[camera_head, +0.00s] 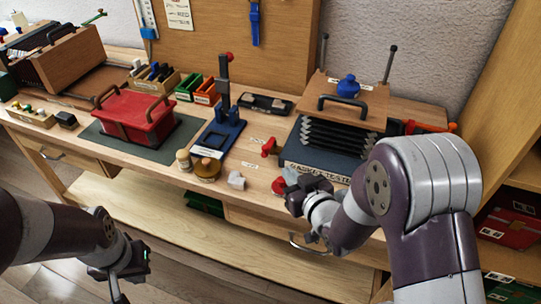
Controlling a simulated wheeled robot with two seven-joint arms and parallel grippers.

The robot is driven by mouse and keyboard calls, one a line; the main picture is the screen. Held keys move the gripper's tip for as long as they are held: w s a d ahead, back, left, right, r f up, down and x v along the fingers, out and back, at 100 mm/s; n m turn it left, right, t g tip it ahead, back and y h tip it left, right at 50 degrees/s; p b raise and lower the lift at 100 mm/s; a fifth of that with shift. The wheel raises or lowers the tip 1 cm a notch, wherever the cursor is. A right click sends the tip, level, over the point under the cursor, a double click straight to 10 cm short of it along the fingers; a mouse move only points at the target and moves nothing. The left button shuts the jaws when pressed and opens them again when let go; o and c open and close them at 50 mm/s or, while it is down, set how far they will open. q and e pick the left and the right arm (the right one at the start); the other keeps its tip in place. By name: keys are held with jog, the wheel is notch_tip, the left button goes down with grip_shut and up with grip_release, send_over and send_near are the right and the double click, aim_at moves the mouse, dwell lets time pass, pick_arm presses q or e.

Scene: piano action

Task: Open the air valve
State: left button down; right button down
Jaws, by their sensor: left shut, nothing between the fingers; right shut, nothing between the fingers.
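A tester (328,165) with a dark base, stacked black bellows and a wooden top stands at the right of the bench. A red handle (269,147) stands at its left side. A round red part (278,186) lies at its front left corner, partly hidden by my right gripper. I cannot tell for sure which of these red parts is the air valve. My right gripper (290,189) is shut and empty, close beside the round red part; contact cannot be made out. My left gripper (130,277) is shut and empty, low in front of the bench, away from the tester.
A red case (133,113) lies on a green mat further left. Open shelves (510,225) stand at right. The bench front is mostly clear.

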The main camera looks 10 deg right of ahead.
aim_at(267, 149)
jog(key=x, duration=1.1)
jog(key=shift+w+f, duration=0.1)
jog(key=shift+w, duration=0.1)
